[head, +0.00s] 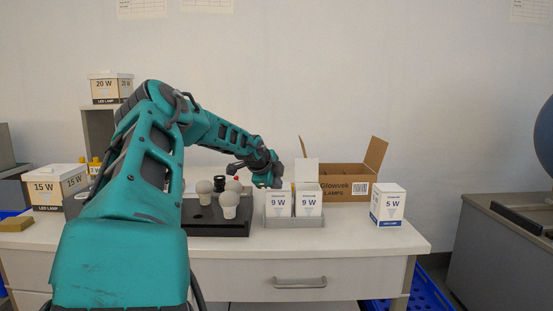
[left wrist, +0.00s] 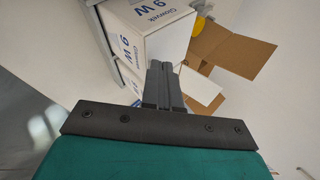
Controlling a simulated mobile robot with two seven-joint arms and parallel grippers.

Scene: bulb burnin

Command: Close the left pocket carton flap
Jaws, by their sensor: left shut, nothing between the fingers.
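Two white 9 W cartons stand side by side in a grey two-pocket holder (head: 295,223): the left pocket carton (head: 279,206) and the right one (head: 309,204). A white flap (head: 306,170) stands upright above the right one in the head view. The left carton's own flap is not clearly visible there. My left gripper (head: 277,182) is behind and just above the left carton, partly hidden. In the left wrist view its fingers (left wrist: 163,85) are shut and empty, close beside a 9 W carton (left wrist: 155,30). Whether they touch it I cannot tell. My right gripper is not in view.
An open brown Glowvek box (head: 345,185) stands behind the holder, its flaps raised. A 5 W carton (head: 388,204) stands to the right. A black tray (head: 230,226) with bulbs is to the left.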

